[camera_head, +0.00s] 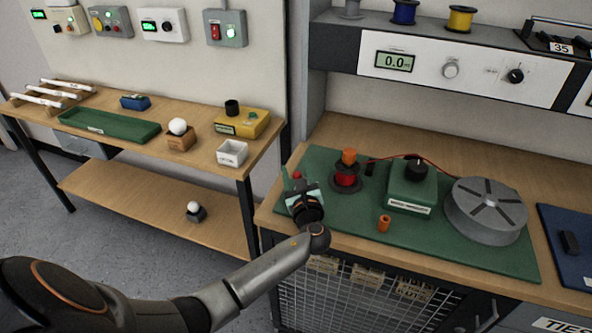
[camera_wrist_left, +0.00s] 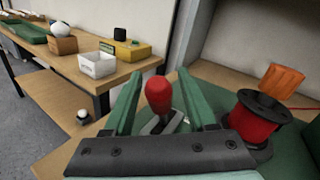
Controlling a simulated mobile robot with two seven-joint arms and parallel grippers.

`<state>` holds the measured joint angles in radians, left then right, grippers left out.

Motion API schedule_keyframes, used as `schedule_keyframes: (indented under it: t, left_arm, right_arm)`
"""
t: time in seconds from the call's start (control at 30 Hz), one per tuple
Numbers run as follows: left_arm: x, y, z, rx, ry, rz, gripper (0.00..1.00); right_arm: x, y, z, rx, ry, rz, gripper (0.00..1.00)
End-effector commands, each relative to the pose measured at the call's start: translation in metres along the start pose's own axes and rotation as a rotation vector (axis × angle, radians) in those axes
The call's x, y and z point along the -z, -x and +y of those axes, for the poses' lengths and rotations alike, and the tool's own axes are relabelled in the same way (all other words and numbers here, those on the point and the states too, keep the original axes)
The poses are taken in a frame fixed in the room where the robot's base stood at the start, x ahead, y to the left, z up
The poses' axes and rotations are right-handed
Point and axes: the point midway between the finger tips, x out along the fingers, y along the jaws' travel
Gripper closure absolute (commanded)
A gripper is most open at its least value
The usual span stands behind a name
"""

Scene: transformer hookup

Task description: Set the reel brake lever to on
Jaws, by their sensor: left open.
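The brake lever shows as a red knob (camera_wrist_left: 158,92) on a short metal stem in the left wrist view. Only a small part of the red knob (camera_head: 297,175) shows in the head view, at the left end of the green mat (camera_head: 455,254). My left gripper (camera_head: 301,184) is open, with its green fingers on either side of the knob in the left wrist view; gaps show on both sides. The lever's base is partly hidden by the gripper. The red wire reel (camera_wrist_left: 250,120) on a black spool, with an orange block (camera_wrist_left: 283,80) above it, stands right of the lever.
A green box with a black knob (camera_head: 412,188), a grey drum (camera_head: 485,211) and a small orange cylinder (camera_head: 384,223) are on the mat. A side bench (camera_head: 95,150) stands left across a gap. An instrument shelf (camera_head: 437,71) overhangs the back.

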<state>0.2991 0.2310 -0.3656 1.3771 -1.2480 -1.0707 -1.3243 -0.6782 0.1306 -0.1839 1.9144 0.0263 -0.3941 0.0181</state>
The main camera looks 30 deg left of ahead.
Motion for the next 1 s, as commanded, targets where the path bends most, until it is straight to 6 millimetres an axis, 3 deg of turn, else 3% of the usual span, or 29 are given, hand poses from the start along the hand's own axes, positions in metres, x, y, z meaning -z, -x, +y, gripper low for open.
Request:
schedule_keyframes:
  t: [0.3,0.8,1.0]
  left_arm:
    - [0.0002,-0.0029,0.0003,0.0,0.001,0.001,0.43]
    - [0.0003,-0.0025,0.0002,0.0,0.001,0.001,0.99]
    - [0.0003,-0.0025,0.0003,0.0,0.0,0.001,1.0]
  right_arm:
    - [-0.0006,0.0002,0.0001,0.0,0.001,-0.001,0.44]
    - [-0.0009,0.0002,0.0,0.0,0.001,-0.002,0.44]
    - [-0.001,0.0003,0.0,0.0,0.001,-0.002,0.44]
